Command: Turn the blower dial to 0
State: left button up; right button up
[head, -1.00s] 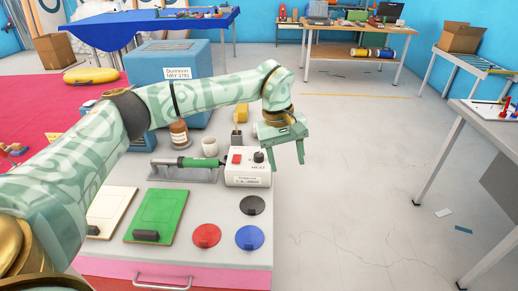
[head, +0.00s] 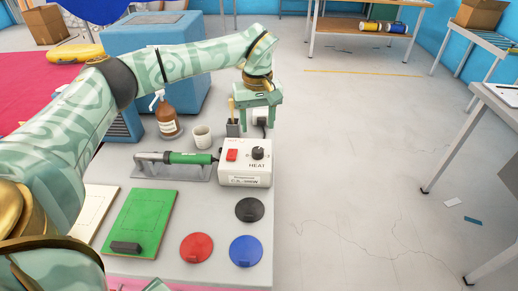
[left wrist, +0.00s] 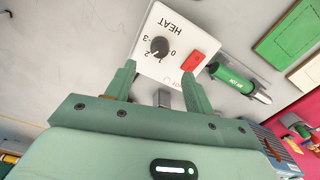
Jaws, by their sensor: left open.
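The blower's white control box (head: 243,178) stands at the right edge of the grey bench top. Its black HEAT dial (head: 258,153) sits beside a red switch (head: 231,155). In the left wrist view the dial (left wrist: 159,46) has numbers 0 to 3 around it, and its light mark seems to point near 2. The green-handled blower (head: 190,158) lies on a grey stand left of the box. My left gripper (head: 257,122) is open and empty, above and behind the box. In the left wrist view its fingertips (left wrist: 160,80) are apart, short of the dial. My right gripper is not in view.
A brown spray bottle (head: 167,120), a white cup (head: 202,137) and a dark brush holder (head: 233,128) stand behind the blower. Black (head: 249,209), red (head: 196,247) and blue (head: 246,251) discs lie in front. Open floor is to the right.

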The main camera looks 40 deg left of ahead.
aim_at(258, 150)
pick_arm(q)
notch_tip(258, 150, down, 9)
jog(key=shift+f+b, duration=0.15)
jog(key=shift+b, duration=1.05)
jog(key=shift+c, duration=0.8)
jog(key=c, duration=0.8)
